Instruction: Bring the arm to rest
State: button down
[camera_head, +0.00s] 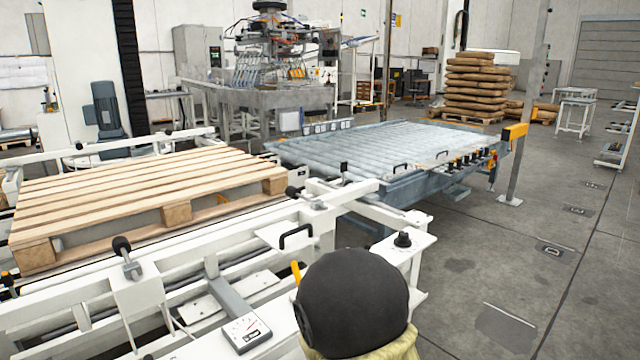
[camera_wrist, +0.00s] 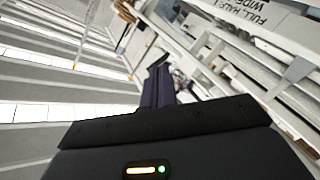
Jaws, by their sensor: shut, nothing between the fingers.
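In the wrist view, my gripper (camera_wrist: 158,82) shows as dark fingers close together, with nothing visible held between them. A dark housing with a lit yellow bar and a green light fills the bottom of that view. The wrist view is strongly tilted, with ceiling light strips on the left and white framework on the right. The gripper cannot be made out in the head view. A black rounded shape with a tan part below fills the bottom middle there; I cannot tell whether it is part of my arm.
A wooden pallet (camera_head: 150,198) lies on the white conveyor frame at left. A blue-grey roller conveyor (camera_head: 370,150) stands behind it, with a post (camera_head: 527,110) at its right. Stacked sacks (camera_head: 475,88) stand at the back. The floor (camera_head: 480,270) at right is mostly clear.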

jog(key=s+d+f+m+g+y, duration=0.25)
jog(key=s+g, duration=0.35)
jog(key=s, duration=0.3)
jog(key=s+d+f+m+g+y, duration=0.1)
jog(key=s+d+m+g+y, duration=0.25)
jog(key=s+g, duration=0.45)
notch_tip(320, 180, up, 37)
jog(key=s+t+h+p, duration=0.1)
jog(key=p, duration=3.6)
jog(key=shift+s+d, duration=0.15)
jog(key=shift+s, duration=0.1)
jog(key=shift+f, duration=0.15)
